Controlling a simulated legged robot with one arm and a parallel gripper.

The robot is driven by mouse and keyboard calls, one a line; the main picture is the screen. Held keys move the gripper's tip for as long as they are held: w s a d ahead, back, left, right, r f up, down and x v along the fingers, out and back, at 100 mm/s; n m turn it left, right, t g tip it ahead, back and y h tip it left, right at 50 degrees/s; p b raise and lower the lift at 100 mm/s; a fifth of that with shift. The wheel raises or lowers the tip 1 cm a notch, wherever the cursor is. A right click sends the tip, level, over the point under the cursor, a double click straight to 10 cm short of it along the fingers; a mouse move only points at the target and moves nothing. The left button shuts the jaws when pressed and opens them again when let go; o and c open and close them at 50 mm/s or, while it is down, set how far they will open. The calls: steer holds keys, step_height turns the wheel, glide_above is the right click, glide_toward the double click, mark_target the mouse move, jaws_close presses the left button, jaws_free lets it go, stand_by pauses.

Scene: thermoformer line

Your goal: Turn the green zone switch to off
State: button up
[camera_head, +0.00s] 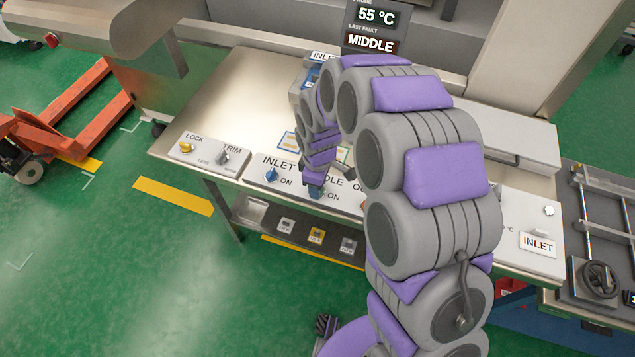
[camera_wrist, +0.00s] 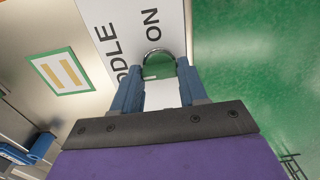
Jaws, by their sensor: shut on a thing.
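The green zone switch (camera_wrist: 157,61) shows in the wrist view as a round knob with a bright metal rim, on a white panel beside the words "MIDDLE" (partly hidden) and "ON". My gripper (camera_wrist: 161,74) has its blue fingers on either side of the knob and is shut on it. In the head view my gripper (camera_head: 316,191) reaches down to the front panel at the middle label, and it hides the green switch there. The knob's exact pointer direction cannot be told.
A blue switch (camera_head: 271,174) under "INLET" is to the left, and a red one (camera_head: 364,205) is partly hidden to the right. A yellow lock knob (camera_head: 186,147) and a trim knob (camera_head: 222,157) are farther left. A display (camera_head: 374,27) reads "55 °C" and "MIDDLE".

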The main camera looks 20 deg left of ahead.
steer(key=shift+w, duration=0.15)
steer(key=o, duration=1.1)
steer(key=shift+c, duration=0.2)
step_height(320, 180, up, 17)
steer(key=p, duration=0.1)
steer(key=shift+r, duration=0.15)
steer(key=s+d+r+m+g+b, duration=0.1)
steer(key=s+d+r+m, duration=0.1)
steer(key=s+d+m, duration=0.6)
steer(key=s+d+r+m+b, duration=0.15)
steer(key=s+d, duration=0.25)
steer(key=d, duration=0.7)
steer(key=s+d+f+m, duration=0.1)
steer(key=s+d+m, duration=0.3)
steer(key=s, duration=0.3)
steer(key=s+d+f+m+b, duration=0.1)
steer(key=s+d+m, duration=0.2)
steer(key=s, duration=0.5)
steer(key=shift+d+f+m+g+b, duration=0.3)
steer(key=shift+d+f+m+g, duration=0.05)
steer(key=shift+d+g, duration=0.05)
